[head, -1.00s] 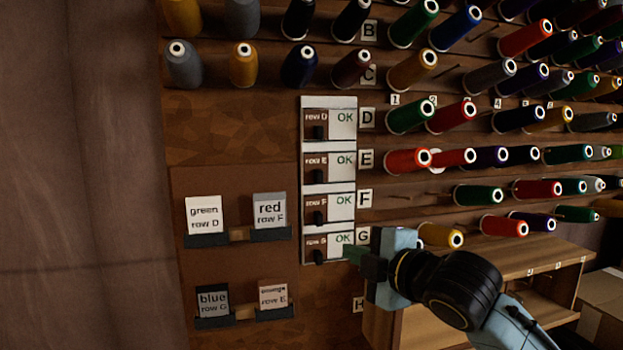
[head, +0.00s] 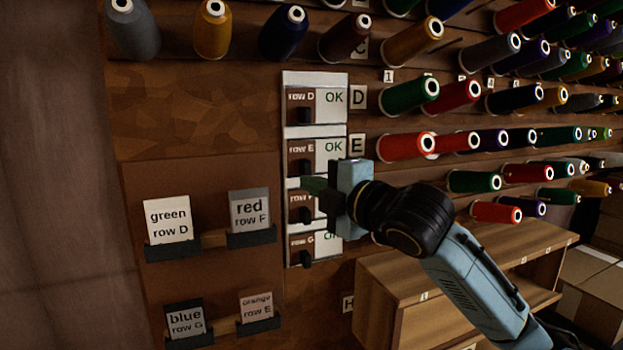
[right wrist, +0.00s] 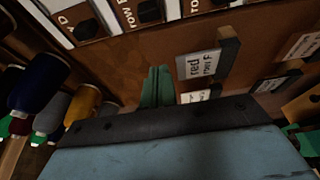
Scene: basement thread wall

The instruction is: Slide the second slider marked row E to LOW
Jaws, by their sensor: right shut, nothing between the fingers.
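The row E slider (head: 304,167) is the second from the top in a column of slider panels. Its black knob sits low at the left of its panel, and the panel reads "row E" and green "OK". In the right wrist view the closed fingers (right wrist: 157,86) point toward the board, with the row E panel (right wrist: 140,14) at the top edge.
Row D slider (head: 304,116) is above; row F slider (head: 306,215) and row G slider (head: 305,257) are below. Card holders with a red row F card (head: 249,210) and others are left. Thread cones (head: 405,146) stick out at right. A wooden shelf (head: 400,275) stands lower right.

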